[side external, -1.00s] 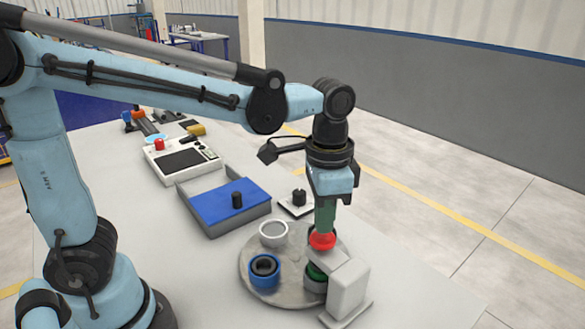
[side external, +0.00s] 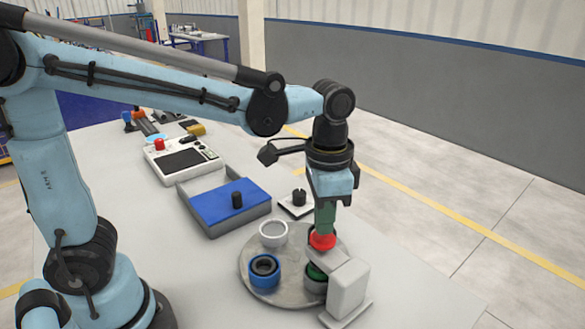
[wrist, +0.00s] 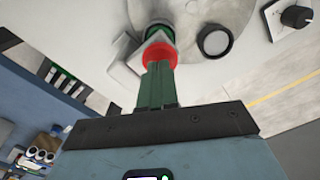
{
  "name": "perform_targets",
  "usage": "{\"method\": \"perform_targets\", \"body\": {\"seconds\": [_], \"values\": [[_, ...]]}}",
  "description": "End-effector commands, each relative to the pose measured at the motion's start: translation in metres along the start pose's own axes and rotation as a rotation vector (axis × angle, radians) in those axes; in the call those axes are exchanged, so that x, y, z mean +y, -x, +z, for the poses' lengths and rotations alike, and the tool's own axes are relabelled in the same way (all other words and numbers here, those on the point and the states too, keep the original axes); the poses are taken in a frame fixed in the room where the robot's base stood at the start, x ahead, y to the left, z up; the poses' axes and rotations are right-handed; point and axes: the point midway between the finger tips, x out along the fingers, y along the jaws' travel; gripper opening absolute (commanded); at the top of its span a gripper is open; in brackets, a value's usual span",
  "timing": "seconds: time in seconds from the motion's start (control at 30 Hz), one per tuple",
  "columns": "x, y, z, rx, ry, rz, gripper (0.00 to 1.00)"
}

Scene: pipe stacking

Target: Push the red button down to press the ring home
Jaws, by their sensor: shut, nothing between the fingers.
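The red button (side external: 322,241) sits on top of the grey press (side external: 347,287) at the right side of the round turntable (side external: 290,291). My gripper (side external: 324,231) is shut and empty, pointing down with its green fingertips at the top of the button, apparently touching it. In the wrist view the shut fingers (wrist: 158,72) end at the red button (wrist: 159,54). Under the press arm a green ring (side external: 316,271) shows in a grey cup; it is partly hidden by the press, so how deep it sits cannot be told.
The turntable also carries a blue cup (side external: 264,269) with a dark ring in it and a pale, empty-looking cup (side external: 273,233). A box with a blue lid (side external: 225,200) and black knob stands behind, near a small plate with a black knob (side external: 299,198). A control panel (side external: 181,159) lies farther back.

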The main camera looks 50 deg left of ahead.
Motion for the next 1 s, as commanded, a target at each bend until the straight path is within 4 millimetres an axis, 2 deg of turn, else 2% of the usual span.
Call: {"method": "perform_targets", "body": {"seconds": [1.0], "values": [[0.0,-0.019,0.0,0.0,0.0,0.0,0.0]]}}
